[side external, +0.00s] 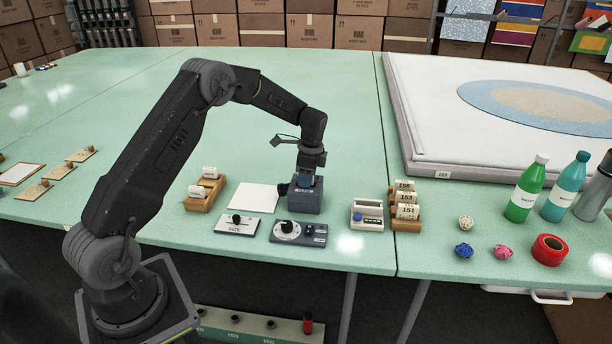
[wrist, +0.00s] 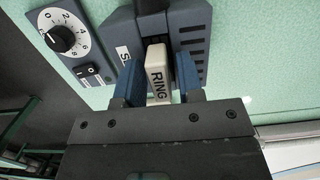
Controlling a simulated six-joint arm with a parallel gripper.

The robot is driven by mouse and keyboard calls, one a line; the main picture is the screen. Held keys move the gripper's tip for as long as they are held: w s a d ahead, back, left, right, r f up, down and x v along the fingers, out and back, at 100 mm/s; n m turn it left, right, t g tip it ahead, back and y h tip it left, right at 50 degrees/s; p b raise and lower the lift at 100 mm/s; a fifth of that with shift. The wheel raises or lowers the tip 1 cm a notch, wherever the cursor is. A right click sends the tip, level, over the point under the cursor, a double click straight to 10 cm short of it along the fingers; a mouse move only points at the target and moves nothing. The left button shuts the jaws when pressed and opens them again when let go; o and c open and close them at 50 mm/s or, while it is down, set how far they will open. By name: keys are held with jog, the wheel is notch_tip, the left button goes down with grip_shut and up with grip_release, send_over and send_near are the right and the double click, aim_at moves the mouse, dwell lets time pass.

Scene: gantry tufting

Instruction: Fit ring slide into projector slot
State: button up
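The slide marked RING (wrist: 158,78) is a pale block between the two blue fingers of my gripper (wrist: 157,88) in the wrist view. The fingers lie close along both its sides, and my gripper looks shut on it. The far end of the slide meets the dark slot area of the blue-grey projector (wrist: 196,38); how deep it sits there is hidden. In the side view my gripper (side external: 307,180) points down at the top of the projector (side external: 305,202), and the slide cannot be made out there.
A dial box (side external: 298,233) and a smaller knob box (side external: 237,225) stand in front of the projector. A white sheet (side external: 252,197) and a wooden slide rack (side external: 198,205) are left. A white device (side external: 367,216) and a card rack (side external: 406,225) are right. Bottles stand farther right.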

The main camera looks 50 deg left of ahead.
jog(key=shift+o, duration=1)
notch_tip(320, 180, up, 14)
jog(key=w+d, duration=0.1)
jog(key=shift+d, duration=0.2)
jog(key=s+d+r+n+t, duration=0.3)
jog(key=s+d+r+n, duration=0.1)
jog(key=s+d+r, duration=0.85)
jog(key=s+d+f+n+t, duration=0.1)
jog(key=s+d+f+n, duration=0.1)
jog(key=s, duration=0.7)
jog(key=s+d+f+n+t+h, duration=0.1)
jog(key=s+d+f+n+t, duration=0.1)
jog(key=s, duration=0.7)
jog(key=d+n, duration=0.1)
jog(key=d, duration=0.1)
jog(key=shift+s+d+t, duration=0.2)
jog(key=shift+d+t, duration=0.1)
